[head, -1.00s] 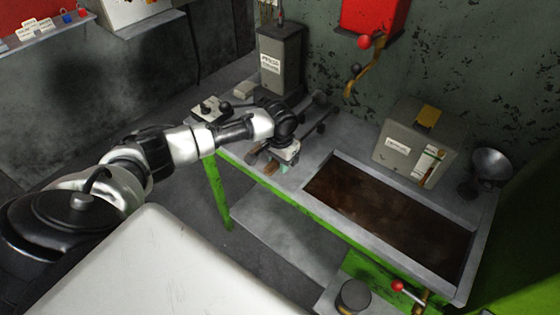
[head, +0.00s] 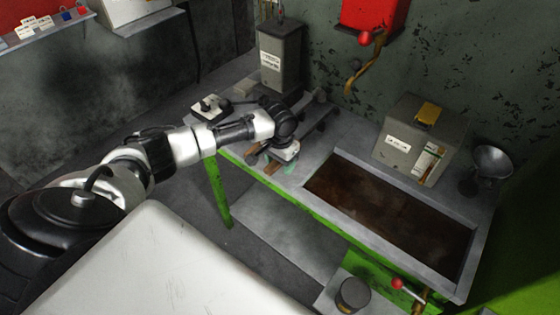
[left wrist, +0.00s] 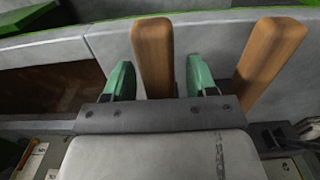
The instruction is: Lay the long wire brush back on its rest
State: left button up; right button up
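My left gripper (head: 287,165) is low over the left end of the green bench, pointing down. In the left wrist view its two green fingers (left wrist: 160,76) stand apart, one on each side of a wooden handle (left wrist: 153,48). A gap shows between the handle and the right finger. A second wooden handle (left wrist: 270,60) slants to the right, outside the fingers. Handle ends also show in the head view (head: 272,168), by the bench's front edge. The brush heads and the rest are mostly hidden by my wrist, so I cannot tell which handle is the long brush's. My right gripper is out of view.
The bench has a dark sunken basin (head: 390,210) right of my gripper. A grey labelled box (head: 415,140) and a metal bowl (head: 492,160) stand behind it. A tall grey canister (head: 280,58) stands behind my wrist. A dark cup (head: 352,295) sits below, in front.

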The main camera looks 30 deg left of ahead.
pick_arm(q)
notch_tip(320, 180, up, 11)
jog(key=shift+f+b, duration=0.1)
jog(key=shift+b, duration=0.5)
